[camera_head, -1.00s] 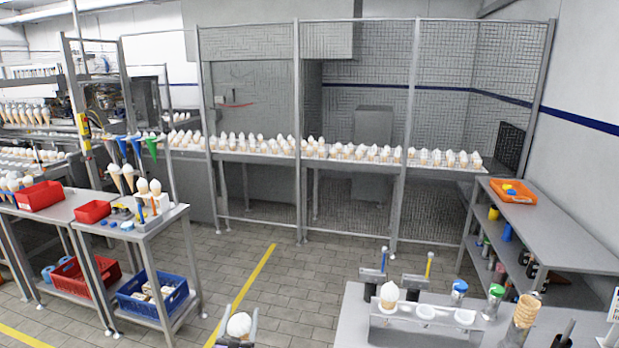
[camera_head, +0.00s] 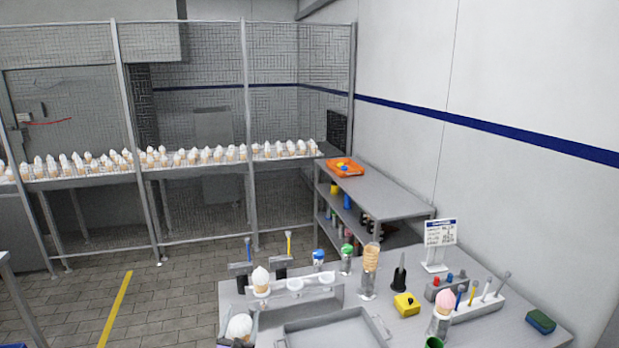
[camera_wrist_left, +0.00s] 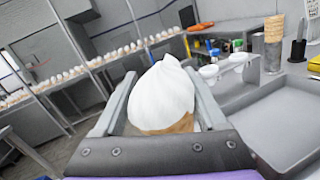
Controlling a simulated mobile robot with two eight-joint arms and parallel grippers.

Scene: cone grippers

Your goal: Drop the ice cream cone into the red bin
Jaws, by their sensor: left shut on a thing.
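My left gripper (camera_head: 238,336) is at the bottom of the head view, left of the metal tray on the near table. It is shut on an ice cream cone (camera_head: 240,325) with white ice cream on top. In the left wrist view the cone (camera_wrist_left: 163,95) fills the middle, between the two fingers (camera_wrist_left: 165,115); only the top edge of its wafer shows. No red bin shows in the views now. My right gripper is not in view.
A shelf unit (camera_head: 390,190) stands behind. The floor at left is open.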

